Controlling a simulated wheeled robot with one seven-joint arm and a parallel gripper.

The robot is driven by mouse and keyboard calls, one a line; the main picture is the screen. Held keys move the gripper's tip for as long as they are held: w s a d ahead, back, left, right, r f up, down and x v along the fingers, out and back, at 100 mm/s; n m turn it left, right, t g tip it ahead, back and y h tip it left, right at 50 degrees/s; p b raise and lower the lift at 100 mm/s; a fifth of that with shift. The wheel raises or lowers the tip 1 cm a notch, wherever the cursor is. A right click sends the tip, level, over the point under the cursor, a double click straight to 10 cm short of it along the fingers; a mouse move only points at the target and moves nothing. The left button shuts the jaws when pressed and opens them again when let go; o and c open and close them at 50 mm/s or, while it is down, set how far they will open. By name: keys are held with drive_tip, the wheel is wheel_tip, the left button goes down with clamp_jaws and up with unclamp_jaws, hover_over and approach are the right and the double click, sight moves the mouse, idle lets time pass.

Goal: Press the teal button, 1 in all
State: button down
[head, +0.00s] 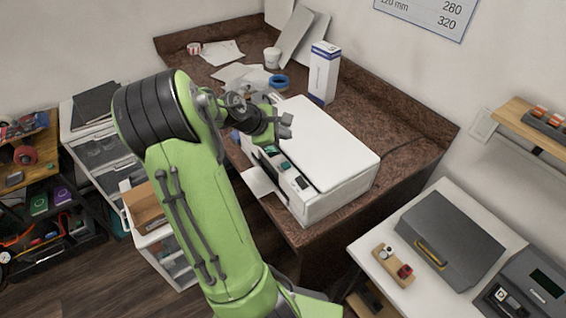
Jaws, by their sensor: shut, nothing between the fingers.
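A white printer (336,150) stands on the brown stone-look counter, with a dark control strip along its left front edge. A small teal patch (285,167) shows on that strip; it is too small to tell whether it is the button or a display. My gripper (288,125) is shut and empty, above the printer's far left part. In the picture it is above the teal patch and apart from it. My arm hides part of the printer's left side.
A white box (323,73), blue tape roll (278,82) and cup (271,57) stand on the counter (400,125) behind the printer. A white side table (405,285) at the right holds a grey case (450,240). Drawers and a cluttered shelf are at the left.

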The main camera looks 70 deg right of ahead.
drive_tip(key=f, duration=0.1)
drive_tip(key=b, duration=0.8)
hover_over(284, 167)
wheel_tip(284, 167, down, 7)
drive_tip(key=shift+d, duration=0.1)
drive_tip(key=shift+f, duration=0.45)
drive_tip(key=shift+f, duration=0.1)
idle(0.9)
drive_tip(key=shift+f, duration=0.3)
